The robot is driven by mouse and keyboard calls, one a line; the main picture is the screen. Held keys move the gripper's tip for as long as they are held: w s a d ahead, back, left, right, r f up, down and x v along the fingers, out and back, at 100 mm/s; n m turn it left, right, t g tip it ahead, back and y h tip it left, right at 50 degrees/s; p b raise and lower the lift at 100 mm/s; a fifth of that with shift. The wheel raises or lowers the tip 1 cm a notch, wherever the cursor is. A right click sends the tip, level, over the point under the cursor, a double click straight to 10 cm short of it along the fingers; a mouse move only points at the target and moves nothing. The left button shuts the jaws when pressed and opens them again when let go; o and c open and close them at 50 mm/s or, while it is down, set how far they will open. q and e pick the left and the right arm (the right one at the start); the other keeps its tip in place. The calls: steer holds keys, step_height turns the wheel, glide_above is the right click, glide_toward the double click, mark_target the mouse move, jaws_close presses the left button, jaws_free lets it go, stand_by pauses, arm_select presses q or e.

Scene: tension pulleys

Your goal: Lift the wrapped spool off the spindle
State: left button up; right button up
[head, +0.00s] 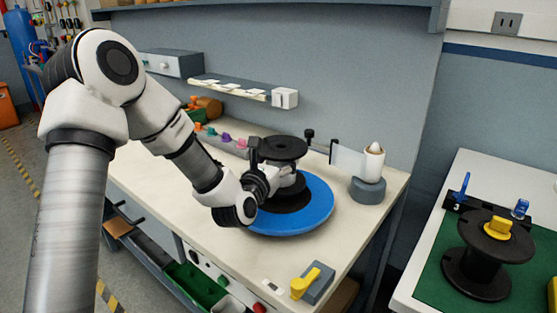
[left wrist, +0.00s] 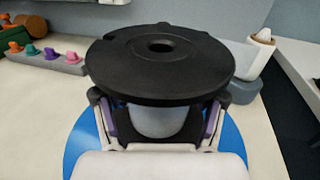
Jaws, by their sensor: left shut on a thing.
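The wrapped spool (head: 284,150) has black flanges and a pale wrapped middle. It stands over a blue round turntable (head: 318,212) with a dark centre on the workbench. In the left wrist view the spool's black top flange (left wrist: 160,65) fills the middle, with the pale wrap (left wrist: 160,121) below it. My left gripper (head: 276,180) is shut on the spool, its fingers on either side of the wrapped middle under the top flange. The spindle is hidden; only a hole shows in the flange's centre. I cannot tell whether the spool's bottom touches the turntable. My right gripper is not in view.
A film roll on a grey stand (head: 368,182) is right of the turntable. A yellow-handled switch (head: 306,284) is at the bench's front edge. Coloured pegs (head: 226,139) line the back. A side table with a green mat (head: 440,293) holds another black spool (head: 484,262).

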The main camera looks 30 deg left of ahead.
mark_target(278, 149)
arm_select(q)
steer(key=shift+s, duration=0.1)
steer(key=shift+r, duration=0.15)
steer(key=shift+r+p, duration=0.75)
steer(key=shift+r, duration=0.9)
steer(key=shift+b, duration=0.4)
steer(key=shift+r, duration=0.1)
